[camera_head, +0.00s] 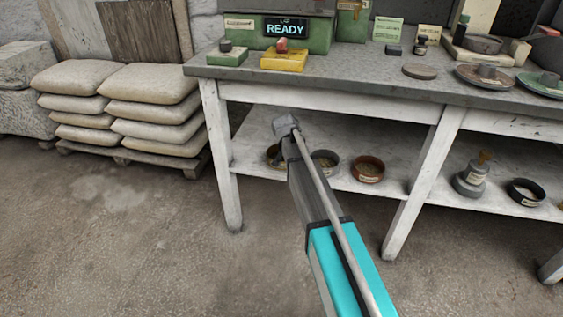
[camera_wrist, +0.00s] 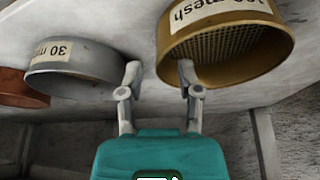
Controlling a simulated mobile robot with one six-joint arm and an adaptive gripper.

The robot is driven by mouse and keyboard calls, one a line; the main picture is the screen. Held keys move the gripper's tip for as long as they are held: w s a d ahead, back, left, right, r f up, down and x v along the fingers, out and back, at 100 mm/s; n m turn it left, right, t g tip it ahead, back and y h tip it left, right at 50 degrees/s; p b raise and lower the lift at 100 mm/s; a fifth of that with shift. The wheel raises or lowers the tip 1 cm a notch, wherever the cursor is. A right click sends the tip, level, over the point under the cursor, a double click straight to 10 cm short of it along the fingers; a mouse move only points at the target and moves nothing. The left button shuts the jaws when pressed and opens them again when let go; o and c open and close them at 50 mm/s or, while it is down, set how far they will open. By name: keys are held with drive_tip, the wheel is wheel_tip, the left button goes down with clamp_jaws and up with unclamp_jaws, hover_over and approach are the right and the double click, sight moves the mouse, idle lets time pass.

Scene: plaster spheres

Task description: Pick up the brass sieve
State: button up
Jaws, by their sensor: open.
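The brass sieve (camera_wrist: 232,68) is in the upper right of the wrist view, a round gold-coloured ring with a mesh and a pale label, partly cut off, reading "mesh". In the head view the brass sieve (camera_head: 272,156) is on the lower shelf, mostly hidden behind my arm. My gripper (camera_wrist: 160,75) is open with nothing between its fingers. In the wrist view its right fingertip overlaps the sieve's near left edge; I cannot tell whether they touch. The gripper (camera_head: 287,126) is at the shelf in the head view.
A grey sieve (camera_wrist: 75,82) labelled "30 m…" is left of the fingers, with a copper-coloured sieve (camera_head: 368,169) beyond it. The workbench top (camera_head: 340,78) overhangs the shelf (camera_head: 245,150). Stacked sacks (camera_head: 155,110) are left.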

drive_tip(key=shift+b+x, duration=1)
drive_tip(key=shift+x, duration=0.4)
clamp_jaws()
